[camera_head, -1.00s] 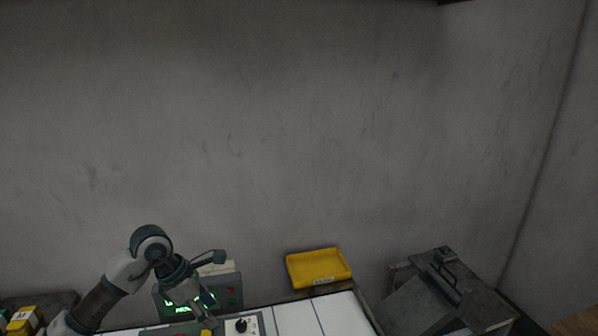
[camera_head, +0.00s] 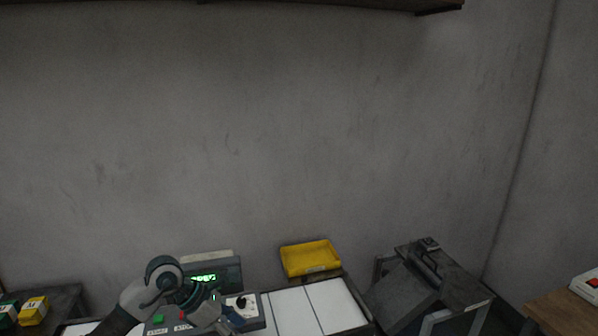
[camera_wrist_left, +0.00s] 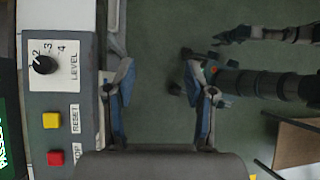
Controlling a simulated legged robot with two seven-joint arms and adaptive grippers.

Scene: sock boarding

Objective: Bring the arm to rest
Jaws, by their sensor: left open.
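My left gripper (camera_head: 226,319) is low in the head view, in front of the control panel (camera_head: 252,322). In the left wrist view my left gripper (camera_wrist_left: 163,90) is open, with nothing between its two blue-grey fingers and green floor behind them. The panel in that view (camera_wrist_left: 63,108) lies left of the fingers, with a black level knob (camera_wrist_left: 43,65), a yellow reset button (camera_wrist_left: 51,120) and a red button (camera_wrist_left: 55,158). I cannot tell from this view whether the near finger touches the panel edge. My right gripper does not show in the head view.
A lit display box (camera_head: 211,273) stands behind the arm. A yellow tray (camera_head: 310,258) sits behind white boards (camera_head: 318,308). A dark metal frame (camera_head: 440,275) stands right, a wooden table (camera_head: 566,317) farther right. Small yellow boxes (camera_head: 33,310) are at far left.

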